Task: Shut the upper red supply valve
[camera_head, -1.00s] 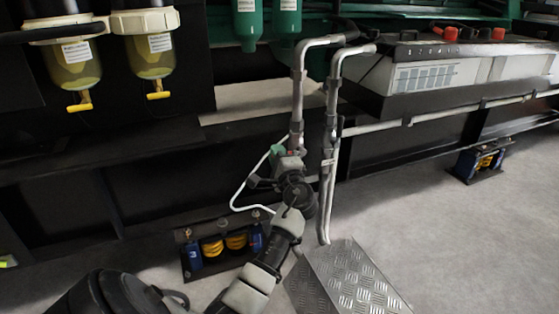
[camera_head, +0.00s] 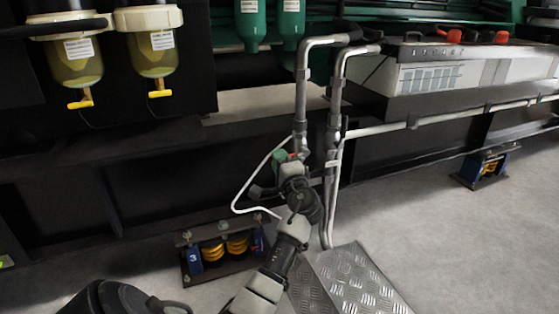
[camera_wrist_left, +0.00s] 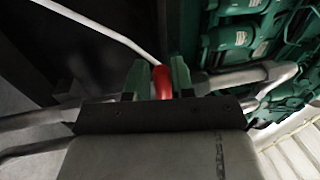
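The red supply valve's handle (camera_wrist_left: 162,82) shows in the left wrist view as a short red piece between the two green fingers of my left gripper (camera_wrist_left: 160,80). The fingers stand close on both sides of it, with little or no gap. In the head view my left gripper (camera_head: 287,158) is at the lower part of the grey pipes, and only a speck of red (camera_head: 292,156) shows beside a green finger. The valve body is mostly hidden behind the gripper and wrist. I cannot make out a second red valve. My right gripper is not in view.
Two grey vertical pipes (camera_head: 334,120) stand right beside the gripper. A thin white line (camera_head: 236,196) loops to its left. A checker-plate step (camera_head: 355,283) and a spring mount (camera_head: 222,250) are below. Filter bowls (camera_head: 153,50) hang at upper left.

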